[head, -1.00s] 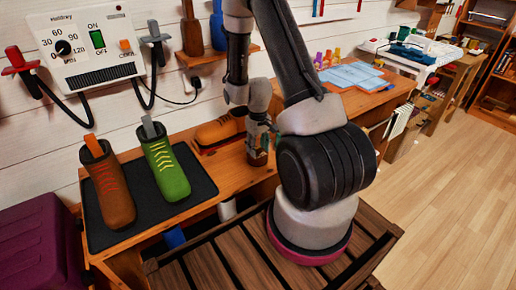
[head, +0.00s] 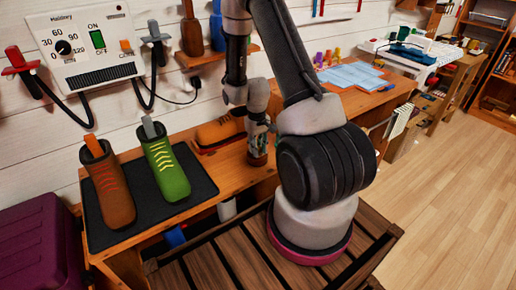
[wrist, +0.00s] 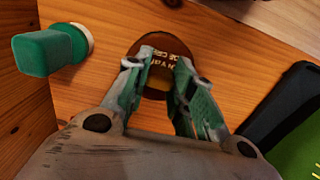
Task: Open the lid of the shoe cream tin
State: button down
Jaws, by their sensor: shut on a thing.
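The shoe cream tin (wrist: 151,44) is round, with a brown rim and yellow lettering on its top. In the wrist view it lies between the fingers of my gripper (wrist: 161,82), which are shut on it. The fingers hide parts of its sides, so I cannot tell whether they hold only the lid. No gap at the lid can be made out. In the head view my gripper (head: 258,152) points down at the wooden bench, and only a small brown part of the tin (head: 257,161) shows below it.
A green-handled thing (wrist: 45,52) with a pale round end is left of the tin. A brown shoe (head: 218,130) lies behind my gripper. A dark mat (head: 150,207) with a brown boot (head: 110,188) and a green boot (head: 166,172) is at the left.

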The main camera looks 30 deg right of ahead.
jog(key=w+g, duration=0.1)
jog(key=g, duration=0.1)
jog(key=w+r+g, duration=0.1)
jog(key=g, duration=0.1)
jog(key=shift+r, duration=0.15)
jog(key=shift+w+r+g, duration=0.2)
jog(key=shift+w+g, duration=0.4)
jog(key=shift+g, duration=0.6)
jog(key=shift+w+r+g, duration=0.2)
jog(key=shift+w+g, duration=0.35)
jog(key=shift+g, duration=0.65)
